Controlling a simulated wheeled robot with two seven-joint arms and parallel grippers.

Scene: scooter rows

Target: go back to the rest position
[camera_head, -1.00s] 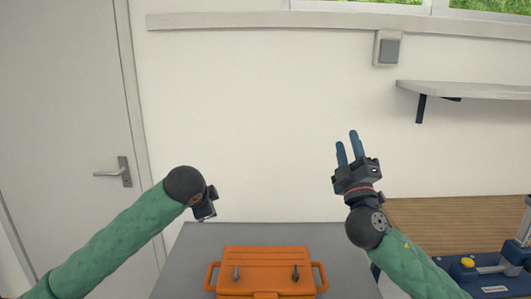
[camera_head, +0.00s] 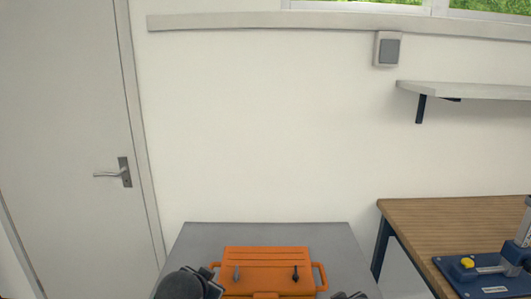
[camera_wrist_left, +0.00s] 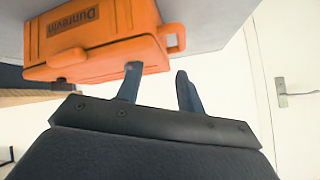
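My left gripper shows in the left wrist view (camera_wrist_left: 158,80) with its two blue fingers apart and nothing between them. In the head view, my left wrist and part of the gripper (camera_head: 205,284) are at the bottom edge, in front of the left side of an orange case. My right gripper (camera_head: 347,295) is only a dark sliver at the bottom edge, near the case's right side; its fingers are hidden. The orange case (camera_head: 265,265) lies on a grey table (camera_head: 200,237). It also fills the upper left of the left wrist view (camera_wrist_left: 95,35).
A wooden bench (camera_head: 440,222) stands at the right with a blue tool stand (camera_head: 480,272) on it. A shelf (camera_head: 465,91) is on the wall above. A white door (camera_head: 65,130) is at the left. The grey table is bare either side of the case.

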